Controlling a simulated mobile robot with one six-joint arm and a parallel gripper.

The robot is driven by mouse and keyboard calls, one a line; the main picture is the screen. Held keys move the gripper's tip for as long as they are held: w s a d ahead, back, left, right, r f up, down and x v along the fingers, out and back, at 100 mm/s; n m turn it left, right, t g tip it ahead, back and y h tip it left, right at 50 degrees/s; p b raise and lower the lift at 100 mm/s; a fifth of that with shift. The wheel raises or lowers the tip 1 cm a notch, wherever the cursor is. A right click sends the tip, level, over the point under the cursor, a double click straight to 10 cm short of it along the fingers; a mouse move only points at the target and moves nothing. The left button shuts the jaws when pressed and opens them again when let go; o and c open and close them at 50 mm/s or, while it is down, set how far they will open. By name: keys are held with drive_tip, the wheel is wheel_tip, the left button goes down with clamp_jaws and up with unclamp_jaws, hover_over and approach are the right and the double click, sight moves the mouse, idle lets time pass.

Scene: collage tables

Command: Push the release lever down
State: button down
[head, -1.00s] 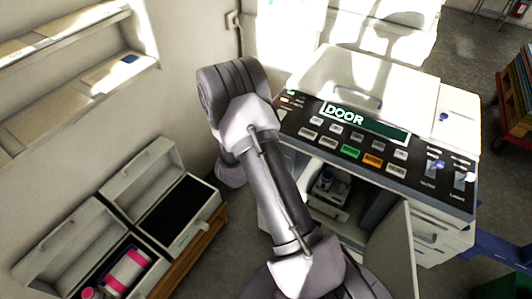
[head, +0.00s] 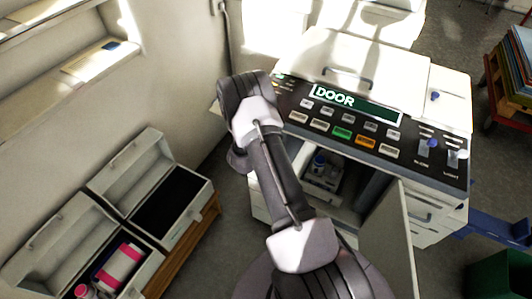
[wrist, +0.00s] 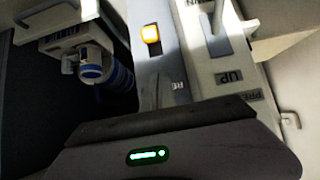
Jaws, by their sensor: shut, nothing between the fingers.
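My gripper (wrist: 150,90) is shut and empty, close to the panel below the orange light; contact cannot be told. In the head view the gripper is hidden behind my arm and the machine.
The machine (head: 390,55) shows "DOOR" on its display (head: 355,105). Its front door (head: 390,235) stands open on the right. Blue-ringed hardware (wrist: 92,70) sits left in the wrist view. Open boxes (head: 130,165) stand by the left wall. A green bin (head: 497,275) stands at lower right.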

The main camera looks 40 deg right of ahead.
drive_tip(key=f, duration=0.1)
drive_tip(key=a+f, duration=0.1)
drive_tip(key=f+b, duration=0.1)
drive_tip(key=f, duration=0.1)
drive_tip(key=shift+s+a, duration=0.15)
drive_tip(key=shift+s, duration=0.15)
drive_tip(key=shift+a+f+b, duration=0.15)
drive_tip(key=shift+b, duration=0.15)
drive_tip(key=a+f+b, duration=0.1)
drive_tip(key=s+a+f+b, duration=0.1)
drive_tip(key=b, duration=0.1)
drive_tip(key=shift+f, duration=0.3)
idle(1.1)
